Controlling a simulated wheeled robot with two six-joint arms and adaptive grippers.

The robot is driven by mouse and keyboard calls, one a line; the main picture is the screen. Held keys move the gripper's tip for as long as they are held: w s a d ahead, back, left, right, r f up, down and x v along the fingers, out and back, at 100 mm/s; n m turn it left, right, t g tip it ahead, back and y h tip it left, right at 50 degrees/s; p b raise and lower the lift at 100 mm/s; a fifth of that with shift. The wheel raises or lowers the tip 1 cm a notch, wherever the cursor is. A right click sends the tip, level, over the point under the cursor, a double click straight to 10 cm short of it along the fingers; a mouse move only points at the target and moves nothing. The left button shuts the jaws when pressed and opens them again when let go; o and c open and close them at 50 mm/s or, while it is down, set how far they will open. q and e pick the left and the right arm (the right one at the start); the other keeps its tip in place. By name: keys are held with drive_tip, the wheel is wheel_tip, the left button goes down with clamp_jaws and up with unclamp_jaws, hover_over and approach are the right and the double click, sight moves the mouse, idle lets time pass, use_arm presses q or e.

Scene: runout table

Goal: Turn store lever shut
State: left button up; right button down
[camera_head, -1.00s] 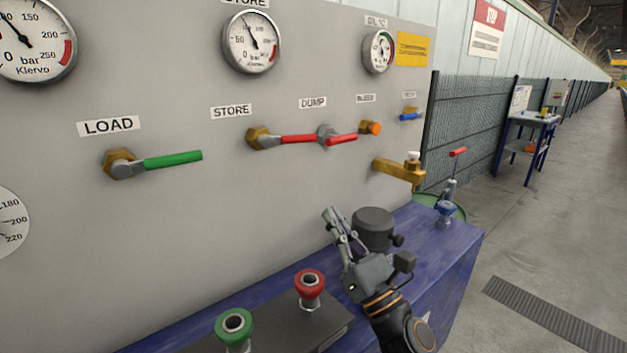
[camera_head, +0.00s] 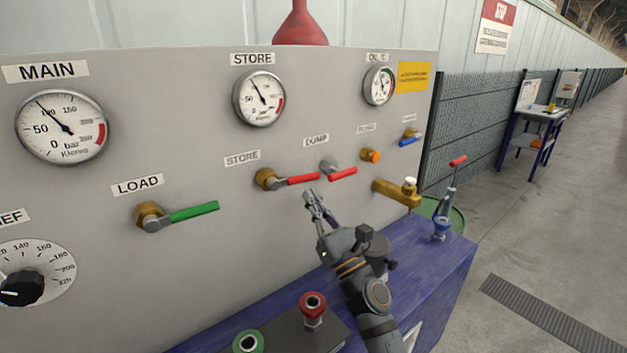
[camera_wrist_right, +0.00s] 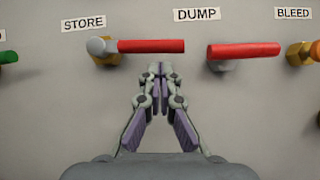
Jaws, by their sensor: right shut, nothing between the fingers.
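The store lever (camera_head: 303,179) has a red handle and sits on a brass fitting below the STORE label, its handle pointing right, about level. In the right wrist view the store lever (camera_wrist_right: 150,46) lies across the panel just beyond the fingertips. My right gripper (camera_head: 309,194) is shut and empty, just below the store lever's handle; the wrist view shows its fingertips (camera_wrist_right: 159,68) together, and I cannot tell whether they touch the handle. My left gripper is not in view.
The dump lever (camera_head: 342,174), also red, is close on the right. The green load lever (camera_head: 194,212) is at left. Red (camera_head: 313,305) and green (camera_head: 248,342) knobs stand on the bench below. A brass tap (camera_head: 396,192) juts out at right.

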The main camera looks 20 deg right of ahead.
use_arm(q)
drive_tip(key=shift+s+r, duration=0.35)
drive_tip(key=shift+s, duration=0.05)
use_arm(e)
drive_tip(key=shift+w+r, duration=0.1)
drive_tip(key=shift+r, duration=0.35)
drive_tip(key=shift+d+r+n+g+y+p, duration=0.15)
drive_tip(key=shift+r+n+g+y+p, duration=0.2)
drive_tip(key=shift+r+n+y, duration=0.75)
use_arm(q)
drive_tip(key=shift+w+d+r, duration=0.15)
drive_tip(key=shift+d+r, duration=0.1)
use_arm(e)
drive_tip(key=shift+d+f, duration=0.1)
